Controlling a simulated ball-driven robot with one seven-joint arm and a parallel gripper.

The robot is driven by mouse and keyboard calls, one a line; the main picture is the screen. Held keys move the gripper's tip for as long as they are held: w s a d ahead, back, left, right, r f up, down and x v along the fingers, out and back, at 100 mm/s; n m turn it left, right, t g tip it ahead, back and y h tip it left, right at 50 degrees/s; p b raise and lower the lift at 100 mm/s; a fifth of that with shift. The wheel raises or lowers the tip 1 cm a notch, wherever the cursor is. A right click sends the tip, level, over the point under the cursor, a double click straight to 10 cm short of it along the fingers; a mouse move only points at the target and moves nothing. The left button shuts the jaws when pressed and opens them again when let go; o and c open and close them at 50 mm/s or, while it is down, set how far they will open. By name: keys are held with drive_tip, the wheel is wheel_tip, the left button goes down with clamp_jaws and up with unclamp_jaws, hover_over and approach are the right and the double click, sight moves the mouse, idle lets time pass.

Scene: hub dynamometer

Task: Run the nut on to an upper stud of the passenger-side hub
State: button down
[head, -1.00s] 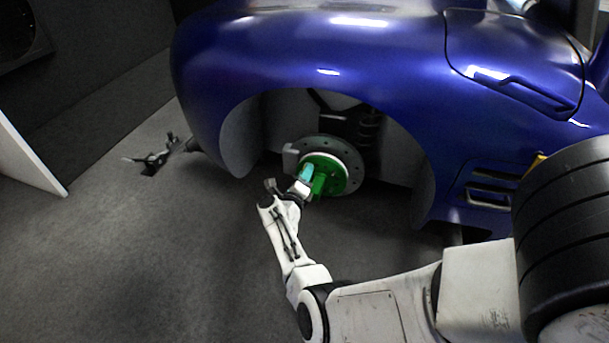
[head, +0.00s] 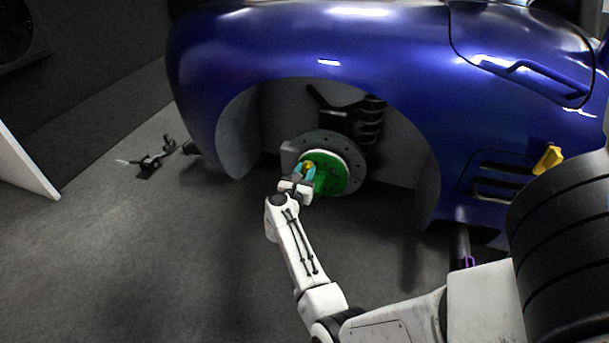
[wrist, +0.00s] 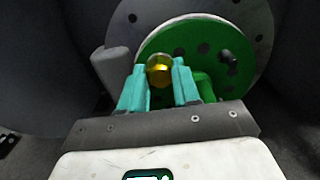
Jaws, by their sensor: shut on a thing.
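The hub (head: 345,175) is a green disc in front of a grey brake disc, inside the wheel arch of the blue car. In the wrist view the green hub face (wrist: 190,45) has several dark holes and one dark stud (wrist: 229,57) standing out at the right. My gripper (wrist: 160,75) has teal fingers shut on a gold nut (wrist: 160,71). The nut is in front of the upper left part of the hub face; I cannot tell if it touches a stud. In the head view the nut (head: 309,167) shows small between the fingertips.
The blue car's fender (head: 300,60) arches over the hub. A dark stand-like object (head: 150,163) lies on the floor at left. A yellow thing (head: 548,159) is at the right by the car's side vent.

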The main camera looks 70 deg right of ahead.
drive_tip(key=c, duration=1)
unclamp_jaws()
drive_tip(key=shift+w+f, duration=0.1)
drive_tip(key=shift+w, duration=0.15)
drive_tip(key=shift+c, duration=0.2)
drive_tip(key=shift+r+n+p, duration=0.2)
drive_tip(key=shift+n+p, duration=0.25)
drive_tip(key=shift+n, duration=0.05)
drive_tip(key=n+p, duration=0.2)
drive_tip(key=n, duration=0.1)
drive_tip(key=shift+s+r, duration=0.1)
drive_tip(key=shift+r, duration=0.05)
drive_tip(key=n+p, duration=0.2)
drive_tip(key=n, duration=0.3)
drive_tip(key=shift+n, duration=0.4)
drive_tip(key=shift+f+n+p, duration=0.3)
drive_tip(key=shift+n+p, duration=0.1)
drive_tip(key=shift+n, duration=0.8)
